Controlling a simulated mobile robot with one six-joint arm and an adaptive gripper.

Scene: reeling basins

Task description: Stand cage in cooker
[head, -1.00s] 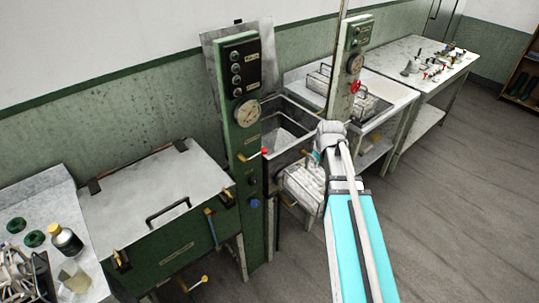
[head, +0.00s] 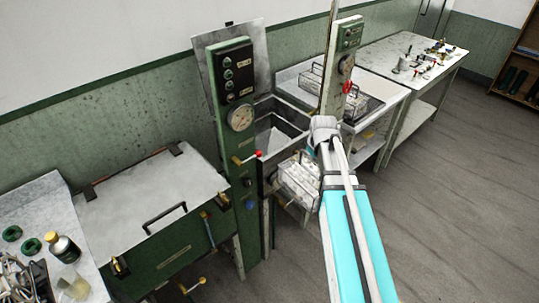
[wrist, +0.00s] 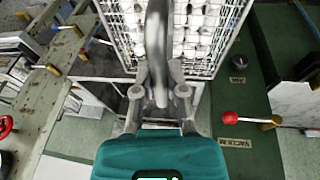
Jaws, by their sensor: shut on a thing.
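The cage (head: 299,180) is a wire basket full of white cocoons. In the head view it hangs in front of an open metal basin (head: 266,168), apparently the cooker, outside its front wall and tilted. The wrist view shows the cage's wire grid (wrist: 205,62) beyond the fingers. My gripper (wrist: 160,88) is shut on the cage's dark curved handle (wrist: 157,40). In the head view my own arm hides the fingers and part of the cage's right side.
A green column (head: 232,130) with a gauge and red-knobbed lever stands left of the basin. A second pale column (head: 334,75) stands to the right. A closed green box (head: 150,205) is at left. Another cocoon cage (head: 318,82) sits at a white sink behind.

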